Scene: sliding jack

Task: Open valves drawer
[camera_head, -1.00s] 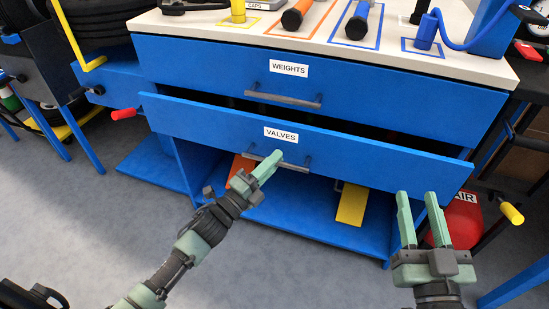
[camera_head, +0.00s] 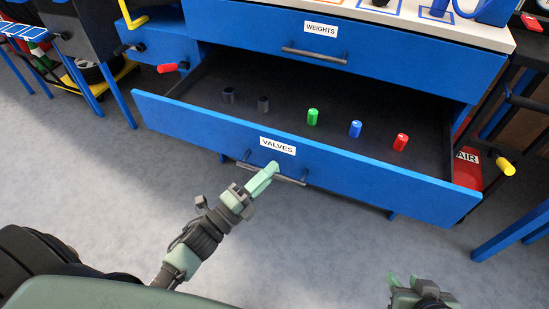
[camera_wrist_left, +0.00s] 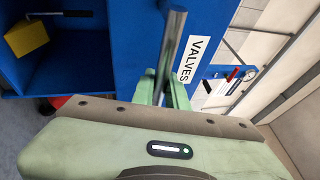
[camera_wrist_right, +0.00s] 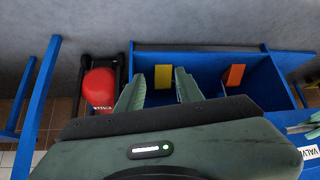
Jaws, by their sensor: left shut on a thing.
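The blue VALVES drawer (camera_head: 350,176) stands well out from the cabinet in the head view. Its dark inside shows green (camera_head: 312,117), blue (camera_head: 355,129) and red (camera_head: 401,142) caps and two dark ones on the left. My left gripper (camera_head: 264,178) is shut on the grey bar handle (camera_head: 292,180) below the VALVES label (camera_head: 278,146). The handle (camera_wrist_left: 172,48) also runs between the fingers in the left wrist view. My right gripper (camera_head: 402,283) is low at the right, apart from the drawer. In the right wrist view its fingers (camera_wrist_right: 158,88) are apart and empty.
The closed WEIGHTS drawer (camera_head: 400,62) is above. A red tank (camera_head: 467,170) marked AIR and a yellow-ended handle (camera_head: 505,166) stand at the right. Grey floor (camera_head: 330,245) in front is clear.

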